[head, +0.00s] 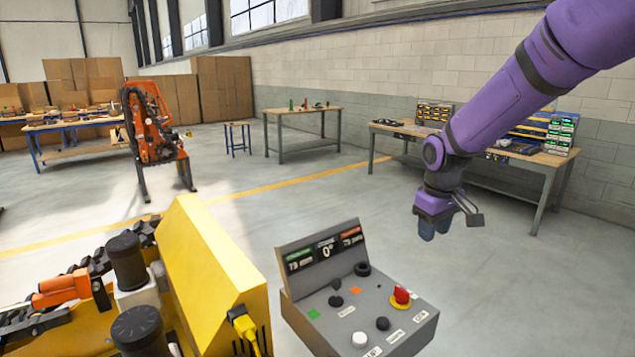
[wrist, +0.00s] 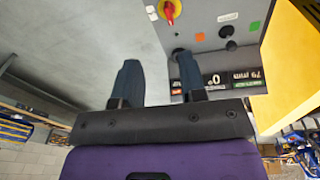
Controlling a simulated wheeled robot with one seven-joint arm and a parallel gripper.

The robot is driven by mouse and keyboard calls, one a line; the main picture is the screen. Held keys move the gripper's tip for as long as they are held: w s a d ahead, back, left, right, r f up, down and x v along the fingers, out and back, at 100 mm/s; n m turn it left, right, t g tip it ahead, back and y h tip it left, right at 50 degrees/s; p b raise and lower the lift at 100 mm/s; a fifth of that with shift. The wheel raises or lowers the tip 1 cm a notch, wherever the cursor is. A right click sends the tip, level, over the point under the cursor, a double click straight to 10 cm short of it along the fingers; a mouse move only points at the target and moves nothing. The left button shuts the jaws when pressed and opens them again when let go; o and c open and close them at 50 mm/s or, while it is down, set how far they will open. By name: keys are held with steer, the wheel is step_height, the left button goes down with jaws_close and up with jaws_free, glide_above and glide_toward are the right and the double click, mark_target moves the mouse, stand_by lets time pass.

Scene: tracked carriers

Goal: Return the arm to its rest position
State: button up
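My purple arm (head: 500,88) reaches in from the upper right of the head view and bends down at its wrist. My gripper (head: 433,230) hangs at its end, to the right of and above the grey control box in the picture. The gripper holds nothing. One finger overlaps the edge of the control box in that view; no contact shows in the head view.
The grey control box (head: 362,305) carries a red knob (head: 401,296), black knobs and a display. A yellow machine (head: 215,270) stands left of it. A workbench (head: 480,168) lies behind my arm along the wall. An orange machine (head: 150,130) stands farther back. Open floor lies between.

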steer(key=s+d+r+m+t, duration=0.2)
steer(key=s+d+r+m, duration=0.1)
steer(key=s+r, duration=1.1)
steer(key=s+d+m+t, duration=0.1)
steer(key=s+m, duration=0.1)
steer(key=s, duration=1.4)
steer(key=shift+s+d+t, duration=0.25)
steer(key=shift+s+t, duration=0.1)
steer(key=shift+t, duration=0.05)
